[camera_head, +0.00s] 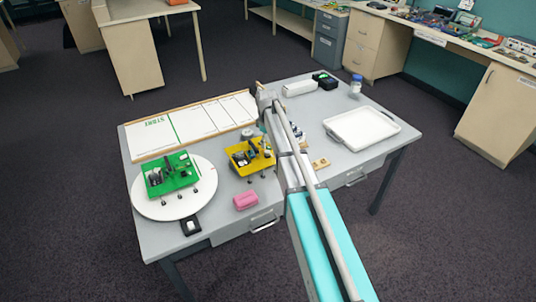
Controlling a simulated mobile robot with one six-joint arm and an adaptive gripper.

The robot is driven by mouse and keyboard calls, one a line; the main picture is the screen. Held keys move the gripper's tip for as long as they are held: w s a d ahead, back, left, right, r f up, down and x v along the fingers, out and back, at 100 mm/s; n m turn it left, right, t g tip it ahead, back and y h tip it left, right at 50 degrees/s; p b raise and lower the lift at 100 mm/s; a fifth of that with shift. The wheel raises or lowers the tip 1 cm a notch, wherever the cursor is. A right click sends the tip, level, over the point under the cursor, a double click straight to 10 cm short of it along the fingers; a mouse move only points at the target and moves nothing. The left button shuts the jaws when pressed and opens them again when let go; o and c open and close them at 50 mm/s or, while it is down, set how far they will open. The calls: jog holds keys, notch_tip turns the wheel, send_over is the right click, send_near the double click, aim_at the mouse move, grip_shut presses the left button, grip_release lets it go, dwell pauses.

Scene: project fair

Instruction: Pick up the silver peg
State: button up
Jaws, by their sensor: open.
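I cannot pick out a silver peg for certain. A small grey rounded piece (247,133) shows just behind the yellow board (250,156), but I cannot tell what it is. My arm reaches from the lower right over the middle of the grey table (292,200), and its far end is above the table near the white panels. I cannot make out the gripper's fingers. My arm hides part of the table's middle, where a small dark and white item (297,130) partly shows.
A green board (172,174) stands on a white round plate (148,208). A pink block (246,201) and a black-and-white piece (190,225) lie near the front edge. White panels (195,121) lie at the back left. A white tray (361,139) and bottle (355,85) are at right.

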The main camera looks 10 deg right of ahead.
aim_at(267, 151)
jog(key=shift+f, duration=0.1)
jog(key=shift+f+b, duration=2.55)
jog(key=shift+b, duration=0.05)
jog(key=shift+s, duration=0.1)
jog(key=c, duration=0.9)
